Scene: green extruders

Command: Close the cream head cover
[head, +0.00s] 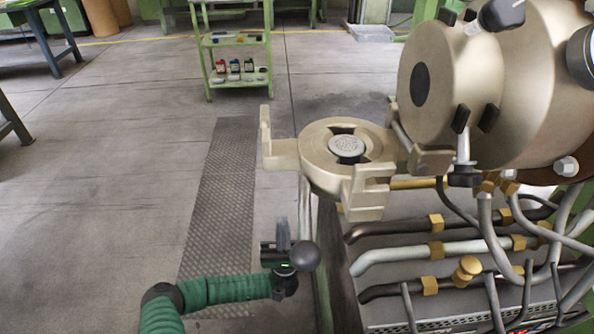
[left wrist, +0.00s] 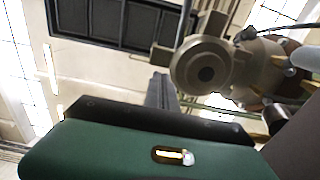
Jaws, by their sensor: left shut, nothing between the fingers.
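The cream head cover (head: 312,160) is a thick ring-shaped plate with prongs, swung open at the hinge on the cream extruder head (head: 450,80). Its round inner face with a grey centre points upward in the head view. My left gripper (head: 283,225) is below and slightly left of the cover, apart from it, pointing up; it is shut and empty. In the left wrist view the cover (left wrist: 188,72) shows from below, with a dark hole in its middle. The gripper's dark finger (left wrist: 160,92) is just left of it there. My right gripper is not in view.
Several pipes with brass fittings (head: 430,248) run below the head, right of my gripper. A green shelf cart (head: 235,50) stands at the back. A dark floor grating (head: 215,200) lies left of the machine.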

